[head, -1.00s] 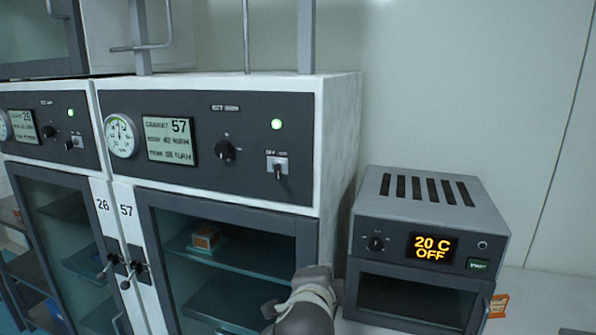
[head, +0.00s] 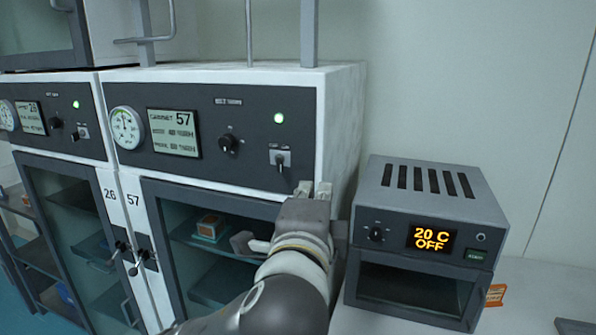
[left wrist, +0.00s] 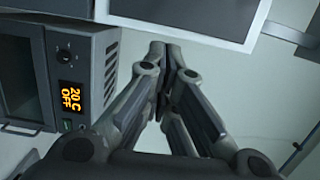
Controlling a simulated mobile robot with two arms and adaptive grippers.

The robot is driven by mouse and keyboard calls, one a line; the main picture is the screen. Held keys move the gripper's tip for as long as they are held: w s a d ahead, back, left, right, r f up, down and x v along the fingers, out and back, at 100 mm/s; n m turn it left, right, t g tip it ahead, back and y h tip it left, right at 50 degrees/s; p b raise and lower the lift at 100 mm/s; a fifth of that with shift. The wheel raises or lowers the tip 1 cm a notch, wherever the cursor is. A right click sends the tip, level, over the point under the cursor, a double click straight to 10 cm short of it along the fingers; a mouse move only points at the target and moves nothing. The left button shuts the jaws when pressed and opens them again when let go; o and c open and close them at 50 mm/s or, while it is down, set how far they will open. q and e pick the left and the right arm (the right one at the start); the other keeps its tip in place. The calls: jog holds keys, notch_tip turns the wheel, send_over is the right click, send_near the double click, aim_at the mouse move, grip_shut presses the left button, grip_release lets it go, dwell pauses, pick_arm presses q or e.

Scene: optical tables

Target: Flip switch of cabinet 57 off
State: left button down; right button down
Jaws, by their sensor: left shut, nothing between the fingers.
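Cabinet 57 (head: 341,120) is a white cabinet with a dark control panel (head: 240,172), a dial gauge, a display reading 57 and a black knob. Its small toggle switch (head: 281,162) sits at the panel's right on a light plate, under a lit green lamp (head: 278,118). The lever's exact tilt is too small to tell. My left gripper (head: 312,188) is below and right of the switch, near the panel's lower right corner, apart from the switch. In the left wrist view its fingers (left wrist: 167,62) are together with nothing between them. My right gripper is not in view.
A grey oven (head: 432,205) reading 20 C OFF stands right of the cabinet. Cabinet 26 (head: 88,165) adjoins on the left. Bare wall lies behind the oven.

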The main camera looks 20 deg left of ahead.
aim_at(320, 161)
pick_arm(q)
jog(key=w+p, duration=0.1)
jog(key=w, duration=0.2)
jog(key=w+a+p, duration=0.1)
jog(key=w, duration=0.2)
jog(key=w+a+p, duration=0.1)
jog(key=w, duration=0.3)
jog(key=shift+r+p, duration=0.1)
jog(key=shift+p, duration=0.3)
jog(key=shift+s+a+p, duration=0.65)
jog(key=shift+s+a, duration=0.35)
jog(key=shift+a, duration=0.25)
jog(key=shift+s+a, duration=0.3)
jog(key=shift+a, duration=0.05)
jog(key=shift+w, duration=0.1)
jog(key=shift+d, duration=0.1)
